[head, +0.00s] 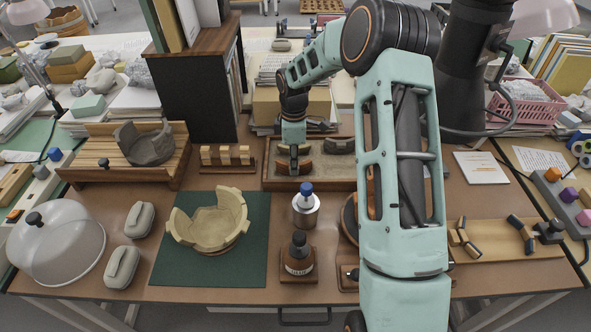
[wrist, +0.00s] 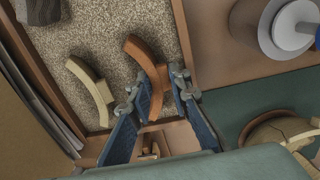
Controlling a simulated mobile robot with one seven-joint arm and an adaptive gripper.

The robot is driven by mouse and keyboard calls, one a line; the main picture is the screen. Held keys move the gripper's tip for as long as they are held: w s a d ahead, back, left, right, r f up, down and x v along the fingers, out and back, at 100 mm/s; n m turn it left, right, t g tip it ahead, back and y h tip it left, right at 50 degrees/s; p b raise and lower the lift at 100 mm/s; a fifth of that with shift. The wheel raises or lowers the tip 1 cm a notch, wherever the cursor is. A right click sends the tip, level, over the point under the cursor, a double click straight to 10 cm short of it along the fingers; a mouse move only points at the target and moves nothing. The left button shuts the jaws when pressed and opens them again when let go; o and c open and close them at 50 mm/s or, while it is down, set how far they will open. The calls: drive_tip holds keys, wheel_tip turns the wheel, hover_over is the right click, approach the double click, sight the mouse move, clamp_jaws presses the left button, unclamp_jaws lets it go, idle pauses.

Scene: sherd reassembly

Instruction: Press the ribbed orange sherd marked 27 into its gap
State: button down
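An orange curved sherd (wrist: 146,58) lies on the gravel in the wrist view; no number or ribbing can be read on it. My gripper (wrist: 157,82) is open, with one finger on each side of the sherd's lower end. A gap shows on the left side; contact on the right cannot be told. In the head view my gripper (head: 293,168) points down into the sand tray (head: 268,180), over the orange-brown sherd (head: 304,168). The cream vessel (head: 212,222) stands on a green mat (head: 175,262), with an uneven, notched rim.
A pale tan sherd (wrist: 92,88) lies left of the orange one, and a dark grey sherd (head: 339,146) lies in the tray.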

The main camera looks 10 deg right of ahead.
drive_tip(key=shift+r+p, duration=2.45)
drive_tip(key=shift+r, duration=1.1)
